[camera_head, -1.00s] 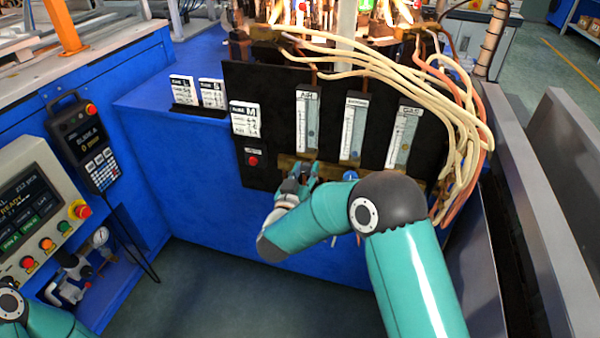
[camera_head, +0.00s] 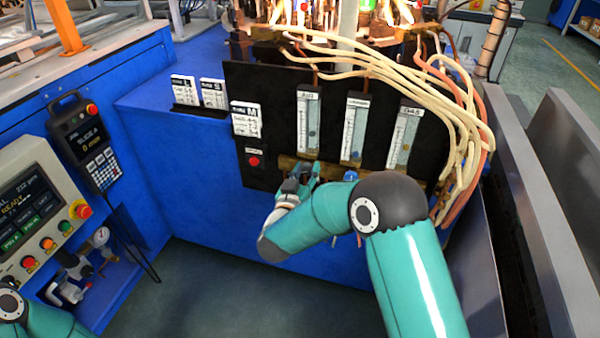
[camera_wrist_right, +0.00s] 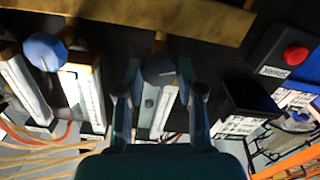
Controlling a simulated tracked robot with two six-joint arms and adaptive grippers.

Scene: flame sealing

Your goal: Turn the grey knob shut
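The grey knob (camera_wrist_right: 158,69) shows in the right wrist view, at the end of a flow-meter tube on the black panel. My right gripper (camera_wrist_right: 160,75) has one finger on each side of it. The fingertips appear to press against its sides. In the head view my right gripper (camera_head: 299,182) is at the lower edge of the panel, below the left flow meter (camera_head: 308,122), and hides the grey knob. Only part of my left arm shows at the lower left of the head view. The left gripper is out of the picture.
A blue knob (camera_wrist_right: 45,52) sits beside the grey one; it also shows in the head view (camera_head: 350,176). A red button (camera_head: 254,161) is left of the gripper. Pale hoses (camera_head: 440,110) hang at the panel's right. The floor (camera_head: 230,290) in front is clear.

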